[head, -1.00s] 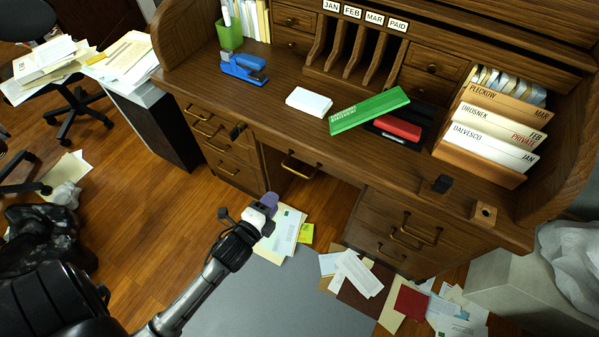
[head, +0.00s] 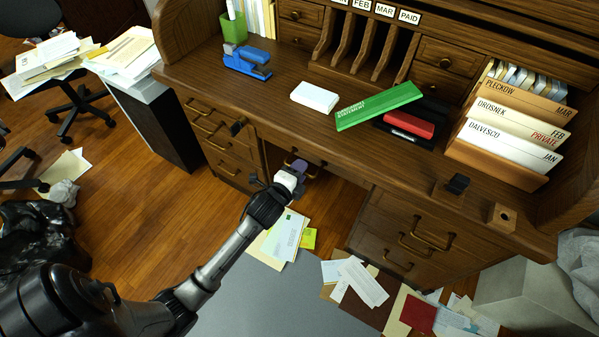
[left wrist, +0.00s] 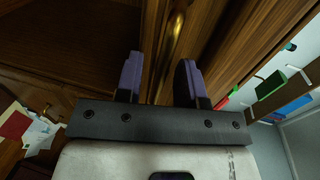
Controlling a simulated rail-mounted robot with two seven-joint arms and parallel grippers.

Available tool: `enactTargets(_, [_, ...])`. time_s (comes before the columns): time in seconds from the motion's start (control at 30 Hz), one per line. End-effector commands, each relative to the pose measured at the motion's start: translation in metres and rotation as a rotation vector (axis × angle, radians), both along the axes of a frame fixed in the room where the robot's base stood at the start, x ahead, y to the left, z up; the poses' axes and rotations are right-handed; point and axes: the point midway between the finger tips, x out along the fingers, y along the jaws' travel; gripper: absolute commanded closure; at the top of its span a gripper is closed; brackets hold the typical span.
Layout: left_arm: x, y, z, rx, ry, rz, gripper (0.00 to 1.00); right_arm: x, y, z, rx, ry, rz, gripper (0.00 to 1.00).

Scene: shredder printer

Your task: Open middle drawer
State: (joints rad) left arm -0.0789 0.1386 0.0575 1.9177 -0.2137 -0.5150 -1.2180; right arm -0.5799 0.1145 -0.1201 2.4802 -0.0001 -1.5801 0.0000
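The middle drawer (head: 340,174) is the wide, shallow wooden front under the centre of the desk top, and it looks closed. My left gripper (head: 298,168) is right in front of it and hides most of its brass handle in the head view. In the left wrist view, my left gripper (left wrist: 158,78) is open, with its two purple-grey fingers apart. The brass handle (left wrist: 174,42) shows between the fingers, nearer the right one. I cannot tell whether either finger touches it. My right gripper is in neither view.
Drawer stacks with brass handles stand at left (head: 222,143) and right (head: 405,235) of the knee space. Papers (head: 284,237) lie on the floor below.

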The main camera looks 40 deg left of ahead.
Motion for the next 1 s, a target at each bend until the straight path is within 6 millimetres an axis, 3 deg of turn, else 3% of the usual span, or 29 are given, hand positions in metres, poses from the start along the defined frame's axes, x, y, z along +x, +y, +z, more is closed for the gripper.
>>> enactTargets(0.37, [0.0036,0.0009,-0.0006,0.000,0.001,0.000,0.65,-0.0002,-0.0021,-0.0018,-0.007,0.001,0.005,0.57])
enactTargets(0.73, [0.0033,0.0008,-0.0006,0.000,0.001,0.000,0.98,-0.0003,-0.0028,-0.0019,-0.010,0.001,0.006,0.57])
enactTargets(1.0, [0.0033,0.0008,-0.0008,0.000,0.001,0.000,1.00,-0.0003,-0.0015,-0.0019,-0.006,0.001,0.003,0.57])
